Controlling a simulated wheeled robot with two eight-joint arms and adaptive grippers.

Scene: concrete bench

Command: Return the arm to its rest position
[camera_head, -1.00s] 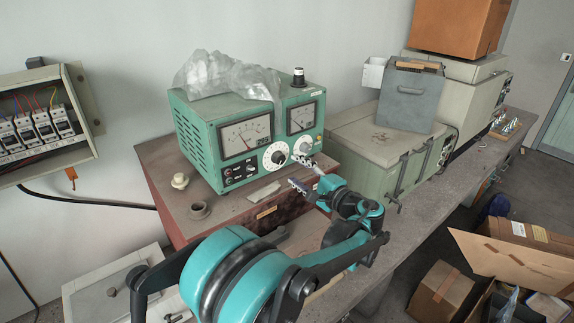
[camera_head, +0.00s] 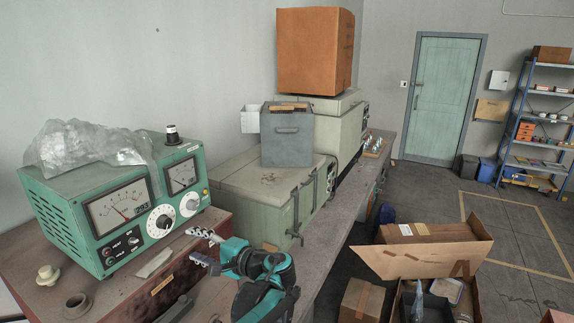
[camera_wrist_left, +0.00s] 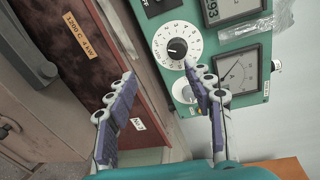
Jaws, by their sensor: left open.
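My left gripper (camera_head: 205,248) is in front of the green meter unit (camera_head: 128,235), near its right dial. It is open and empty, apart from the unit as far as I can tell. In the left wrist view its two fingers (camera_wrist_left: 163,125) are spread, with the unit's white dial (camera_wrist_left: 178,48) and meter beyond them. My teal left arm enters at the bottom of the head view. My right gripper is not in view.
The meter unit stands on a red-brown box (camera_head: 185,270) with plastic wrap (camera_head: 85,147) on top. Right of it are a pale green case (camera_head: 262,200) and a grey container (camera_head: 287,137). An open cardboard box (camera_head: 425,250) stands on the floor. The door side has free floor.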

